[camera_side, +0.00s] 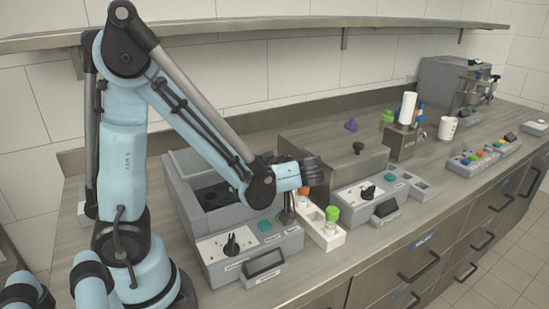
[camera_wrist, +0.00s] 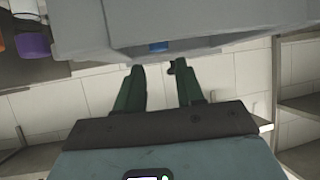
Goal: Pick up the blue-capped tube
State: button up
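My gripper shows in the wrist view (camera_wrist: 158,69) with two dark green fingers apart and nothing between them. In the side view my gripper (camera_side: 312,170) is a dark ridged shape above the white tube rack (camera_side: 330,239), and its fingers cannot be made out. A small blue patch (camera_wrist: 158,46) lies just beyond the fingertips in the wrist view, against a grey body. I cannot tell whether it is the blue cap. In the rack are a green-capped tube (camera_side: 332,213) and an orange cap (camera_side: 303,191). No blue cap shows clearly in the rack.
Grey machines with black knobs stand left (camera_side: 232,244) and right (camera_side: 366,190) of the rack. A grey panel (camera_side: 325,145) rises behind it. A white cup (camera_side: 447,128) stands farther right. A wall shelf (camera_side: 270,29) runs overhead. A purple thing (camera_wrist: 33,46) shows in the wrist view.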

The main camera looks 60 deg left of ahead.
aim_at(234, 191)
jog(key=shift+x, duration=3.2)
jog(key=shift+w, duration=0.1)
jog(key=c, duration=0.7)
